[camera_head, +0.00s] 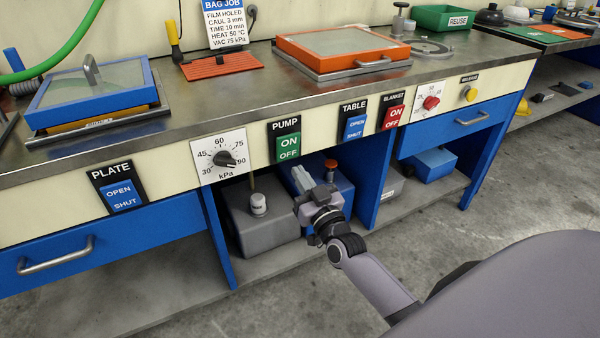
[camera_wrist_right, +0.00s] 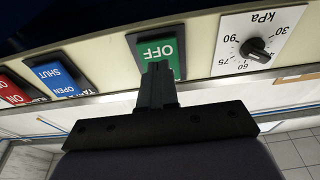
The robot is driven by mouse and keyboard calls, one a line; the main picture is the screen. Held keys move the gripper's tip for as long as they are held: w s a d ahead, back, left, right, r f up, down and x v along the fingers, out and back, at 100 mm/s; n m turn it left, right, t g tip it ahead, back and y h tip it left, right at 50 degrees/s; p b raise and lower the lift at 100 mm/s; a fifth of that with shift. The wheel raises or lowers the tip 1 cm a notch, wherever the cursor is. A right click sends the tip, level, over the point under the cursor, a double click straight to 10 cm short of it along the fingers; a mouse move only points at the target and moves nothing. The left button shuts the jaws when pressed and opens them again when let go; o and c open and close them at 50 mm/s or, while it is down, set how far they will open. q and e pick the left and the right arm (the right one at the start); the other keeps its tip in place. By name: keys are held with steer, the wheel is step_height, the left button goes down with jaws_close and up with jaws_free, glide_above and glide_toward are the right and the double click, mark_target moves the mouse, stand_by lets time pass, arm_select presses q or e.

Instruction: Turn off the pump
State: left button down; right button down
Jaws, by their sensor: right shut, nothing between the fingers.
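The pump switch (camera_head: 288,147) is a green rocker marked ON above OFF, in a black plate under the PUMP label on the bench front. My right gripper (camera_head: 301,177) is shut and empty, just below and slightly right of the switch in the head view. In the right wrist view the picture is upside down; OFF shows on the green rocker (camera_wrist_right: 158,50), and my shut fingertips (camera_wrist_right: 157,70) cover the ON part. I cannot tell whether they touch it, or which half is pressed in. My left gripper is not in view.
The kPa dial (camera_head: 225,158) is left of the switch. The blue table switch (camera_head: 354,126) and red blanket switch (camera_head: 393,117) are to the right. A grey pump unit (camera_head: 262,225) stands on the shelf below. A blue leg (camera_head: 372,180) stands right of my gripper.

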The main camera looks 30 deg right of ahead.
arm_select(q)
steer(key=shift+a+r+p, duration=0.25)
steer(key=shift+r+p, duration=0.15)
steer(key=shift+p, duration=0.1)
arm_select(e)
steer(key=v, duration=0.9)
steer(key=shift+s, duration=0.3)
steer(key=shift+r, duration=0.1)
